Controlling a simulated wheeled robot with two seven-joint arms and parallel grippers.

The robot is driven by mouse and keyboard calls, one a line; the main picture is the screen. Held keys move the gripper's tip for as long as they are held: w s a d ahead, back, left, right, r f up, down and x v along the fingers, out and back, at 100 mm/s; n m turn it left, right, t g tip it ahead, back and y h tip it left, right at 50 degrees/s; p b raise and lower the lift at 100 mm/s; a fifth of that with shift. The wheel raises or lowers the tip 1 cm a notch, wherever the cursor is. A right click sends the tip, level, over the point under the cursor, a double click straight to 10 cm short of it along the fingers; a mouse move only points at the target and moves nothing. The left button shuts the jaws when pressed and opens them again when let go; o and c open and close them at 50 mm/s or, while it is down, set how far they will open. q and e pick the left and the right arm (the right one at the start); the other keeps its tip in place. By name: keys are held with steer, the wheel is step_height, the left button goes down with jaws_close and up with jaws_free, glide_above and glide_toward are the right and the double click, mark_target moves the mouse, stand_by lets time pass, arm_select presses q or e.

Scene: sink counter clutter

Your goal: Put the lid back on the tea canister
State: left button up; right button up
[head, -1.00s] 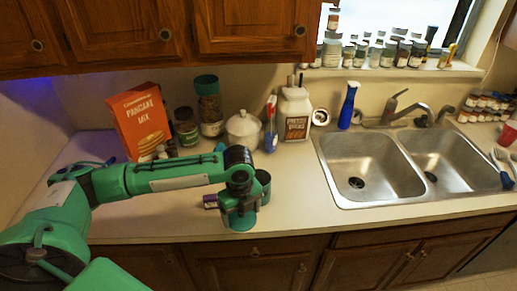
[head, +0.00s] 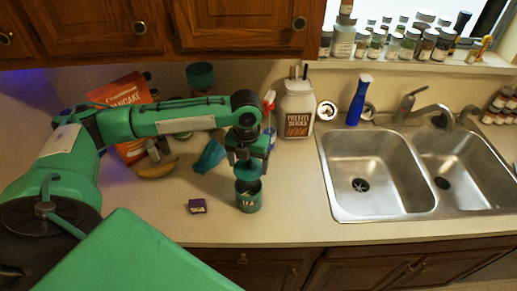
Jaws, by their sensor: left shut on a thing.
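The tea canister (head: 249,203) is a small teal cylinder with pale lettering, upright on the counter left of the sink in the head view. Its open top faces up and its dark inside shows. My left gripper (head: 249,164) points down right above it, shut on the teal lid (head: 249,172). The lid is close over the canister's mouth, with its lower edge near the back rim. I cannot tell whether lid and rim touch. The fingers partly hide the lid. My right gripper is not in view.
A white labelled jar (head: 297,108), a blue bottle (head: 358,100) and the double sink (head: 330,190) are to the right. The front counter is mostly clear.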

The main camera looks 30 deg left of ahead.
mark_target(247, 169)
arm_select(q)
steer(key=shift+s+f+b, duration=0.5)
steer(key=shift+f+b, duration=0.2)
steer(key=shift+b, duration=0.45)
steer(key=f+b, duration=0.3)
steer(key=shift+w, duration=0.2)
steer(key=shift+f, duration=0.75)
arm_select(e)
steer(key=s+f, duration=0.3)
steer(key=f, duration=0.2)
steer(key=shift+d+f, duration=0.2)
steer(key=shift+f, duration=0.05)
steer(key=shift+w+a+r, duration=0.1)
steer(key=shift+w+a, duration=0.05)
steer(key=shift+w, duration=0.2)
